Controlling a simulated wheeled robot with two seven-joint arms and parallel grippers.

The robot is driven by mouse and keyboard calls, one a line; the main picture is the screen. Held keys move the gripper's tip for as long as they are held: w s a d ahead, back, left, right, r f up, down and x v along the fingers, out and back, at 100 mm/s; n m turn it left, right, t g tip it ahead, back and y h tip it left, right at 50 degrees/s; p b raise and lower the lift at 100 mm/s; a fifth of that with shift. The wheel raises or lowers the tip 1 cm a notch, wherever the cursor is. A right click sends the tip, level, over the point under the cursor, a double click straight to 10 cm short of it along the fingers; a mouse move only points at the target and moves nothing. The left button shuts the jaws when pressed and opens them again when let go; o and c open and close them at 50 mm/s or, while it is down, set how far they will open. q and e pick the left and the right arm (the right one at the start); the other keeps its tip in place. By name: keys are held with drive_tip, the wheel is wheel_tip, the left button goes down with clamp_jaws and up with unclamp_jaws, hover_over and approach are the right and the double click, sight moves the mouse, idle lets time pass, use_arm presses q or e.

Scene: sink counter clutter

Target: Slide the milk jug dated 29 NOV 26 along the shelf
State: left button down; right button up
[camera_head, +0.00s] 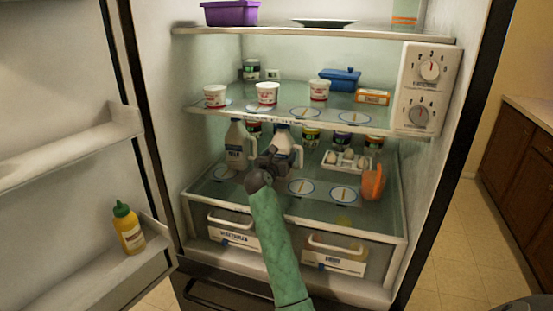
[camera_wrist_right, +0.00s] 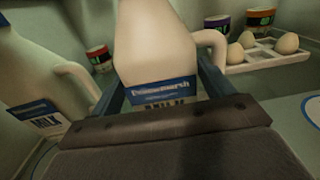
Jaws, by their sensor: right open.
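Two white milk jugs with blue labels stand upright on the lower glass shelf (camera_head: 215,192): a left jug (camera_head: 237,150) and a right jug (camera_head: 284,137). No date is legible on either. My right gripper (camera_head: 272,158) is in front of the right jug and partly hides it. In the right wrist view, the right jug (camera_wrist_right: 155,40) stands between the open fingers (camera_wrist_right: 160,92), its label partly covered by the gripper body. I cannot tell whether the fingers touch it. The left jug (camera_wrist_right: 40,80) is outside the fingers, to the left. My left gripper is out of view.
Round marked discs, including one at the right (camera_head: 346,194), lie along the shelf front. An egg tray (camera_head: 340,163) and an orange jug-like item (camera_head: 373,182) stand to the right, jars behind. The shelf above (camera_head: 300,121) holds tubs, limiting headroom.

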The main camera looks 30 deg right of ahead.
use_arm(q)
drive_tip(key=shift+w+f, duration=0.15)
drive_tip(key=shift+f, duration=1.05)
use_arm(e)
drive_tip(key=shift+x, duration=1.4)
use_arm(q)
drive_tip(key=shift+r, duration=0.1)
use_arm(e)
drive_tip(key=c, duration=1.6)
